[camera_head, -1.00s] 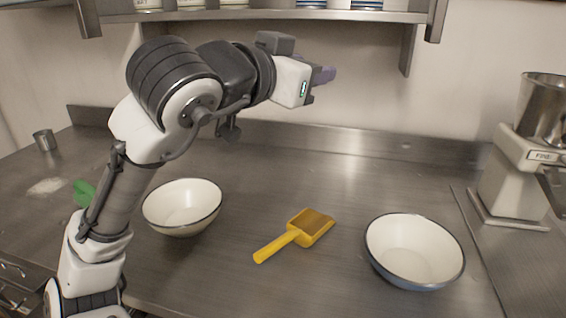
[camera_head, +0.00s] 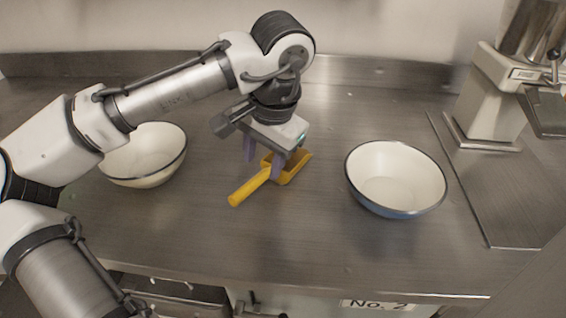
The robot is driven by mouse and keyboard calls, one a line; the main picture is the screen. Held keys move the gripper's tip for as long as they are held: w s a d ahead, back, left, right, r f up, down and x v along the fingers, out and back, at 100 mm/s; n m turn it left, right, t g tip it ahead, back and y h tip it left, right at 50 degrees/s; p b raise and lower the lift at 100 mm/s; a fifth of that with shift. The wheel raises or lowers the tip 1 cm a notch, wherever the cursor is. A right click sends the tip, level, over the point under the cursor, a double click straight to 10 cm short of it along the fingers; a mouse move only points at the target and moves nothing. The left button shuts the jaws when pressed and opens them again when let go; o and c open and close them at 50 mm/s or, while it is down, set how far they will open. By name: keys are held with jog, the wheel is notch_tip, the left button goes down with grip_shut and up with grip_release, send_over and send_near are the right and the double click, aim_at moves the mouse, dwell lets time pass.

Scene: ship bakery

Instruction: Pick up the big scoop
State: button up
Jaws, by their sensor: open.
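A yellow scoop (camera_head: 252,187) lies on the steel counter between two bowls. Its handle points toward the lower left and its pan toward the upper right. My gripper (camera_head: 264,160) points down over the scoop, with its two purple fingers apart. One finger is on the left of the scoop and the other is in front of its pan, hiding part of it. I cannot tell how high the fingertips are above the counter. Nothing shows held between them.
A white bowl with a dark rim (camera_head: 145,155) stands at the left, partly behind my arm. Another bowl with a blue outside (camera_head: 396,180) stands right of the scoop. A grinder-like machine (camera_head: 490,100) stands at the far right. The counter (camera_head: 300,245) is clear in front.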

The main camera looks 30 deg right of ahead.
aim_at(261, 175)
jog(key=shift+w+a+f+p, duration=0.1)
jog(key=shift+w+f, duration=0.1)
jog(key=shift+f, duration=0.85)
jog(key=shift+w+a+f+p, duration=0.15)
jog(key=shift+w+f, duration=0.1)
jog(key=shift+f, duration=0.75)
jog(key=shift+w+f+p, duration=0.1)
jog(key=shift+w+f, duration=0.1)
jog(key=shift+f, duration=0.85)
jog(key=shift+c, duration=0.3)
grip_shut()
